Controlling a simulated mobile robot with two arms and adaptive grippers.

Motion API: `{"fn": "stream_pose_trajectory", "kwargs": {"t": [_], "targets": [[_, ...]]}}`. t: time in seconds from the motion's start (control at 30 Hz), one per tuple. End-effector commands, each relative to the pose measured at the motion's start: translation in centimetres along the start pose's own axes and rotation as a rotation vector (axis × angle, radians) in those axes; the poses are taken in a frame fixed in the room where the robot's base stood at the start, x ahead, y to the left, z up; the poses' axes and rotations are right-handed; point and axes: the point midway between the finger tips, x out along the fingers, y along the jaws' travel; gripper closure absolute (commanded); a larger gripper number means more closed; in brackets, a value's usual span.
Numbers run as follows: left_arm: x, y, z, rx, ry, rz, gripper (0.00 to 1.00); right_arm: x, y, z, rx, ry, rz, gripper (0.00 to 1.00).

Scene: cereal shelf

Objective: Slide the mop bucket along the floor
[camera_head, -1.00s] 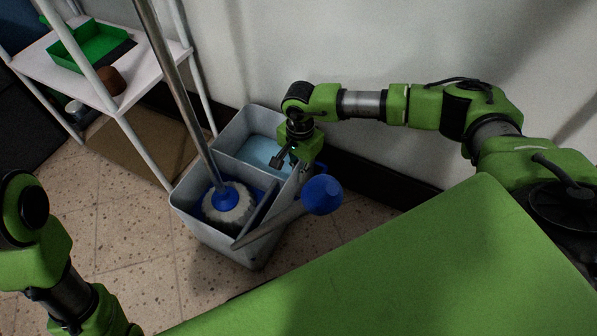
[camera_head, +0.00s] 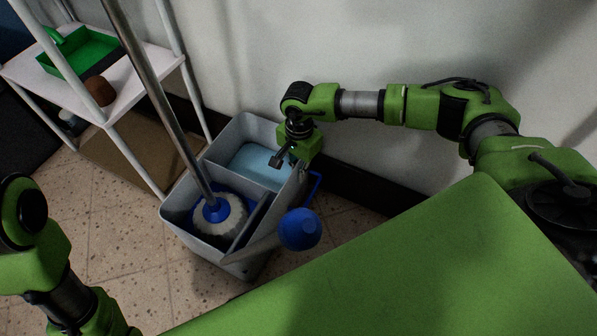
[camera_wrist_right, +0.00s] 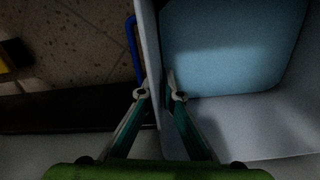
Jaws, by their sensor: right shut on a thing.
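The grey mop bucket (camera_head: 178,216) stands on the floor, left of centre in the head view. Pale blue water (camera_head: 256,168) fills its far compartment. A mop head with a blue hub (camera_head: 222,214) sits in the near compartment, its metal handle (camera_head: 160,95) leaning up to the left. A wringer lever with a blue knob (camera_head: 300,229) sticks out at the right side. My right gripper (camera_head: 281,161) is shut on the bucket's rim; in the wrist view its fingers (camera_wrist_right: 160,92) straddle the wall (camera_wrist_right: 150,60). My left arm shows at the left edge, but its gripper is out of view.
A white shelf (camera_head: 145,72) with a green tray (camera_head: 85,52) and a brown object (camera_head: 99,90) stands behind left, close to the bucket. A brown board (camera_head: 125,160) is beneath it. The wall (camera_head: 400,50) is behind. Tiled floor (camera_head: 110,235) is open at left front.

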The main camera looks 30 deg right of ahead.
Motion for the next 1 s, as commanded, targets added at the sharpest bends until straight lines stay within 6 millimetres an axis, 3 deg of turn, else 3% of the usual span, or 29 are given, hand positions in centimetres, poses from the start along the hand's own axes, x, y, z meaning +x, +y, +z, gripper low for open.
{"fn": "stream_pose_trajectory", "kwargs": {"t": [0.03,0.3,0.4,0.77,1.0], "targets": [[-0.1,0.0,0.0,0.000,-0.001,0.000,0.58,-0.9,-1.2,-2.4,0.029,0.043,-0.039,1.00],[-0.1,0.0,0.1,-0.001,-0.004,-0.002,0.58,-0.9,-1.3,-2.5,0.030,0.043,-0.039,1.00],[-0.2,0.0,0.1,-0.001,-0.005,-0.002,0.58,-0.9,-1.2,-2.4,0.030,0.042,-0.039,0.75],[-0.1,-0.1,0.1,0.001,-0.003,-0.002,0.58,-0.9,-0.9,-1.9,0.018,0.035,-0.028,0.75],[-0.1,0.0,0.1,0.000,-0.002,-0.002,0.58,-3.9,-1.0,-1.9,0.018,0.037,-0.031,0.75]]}}
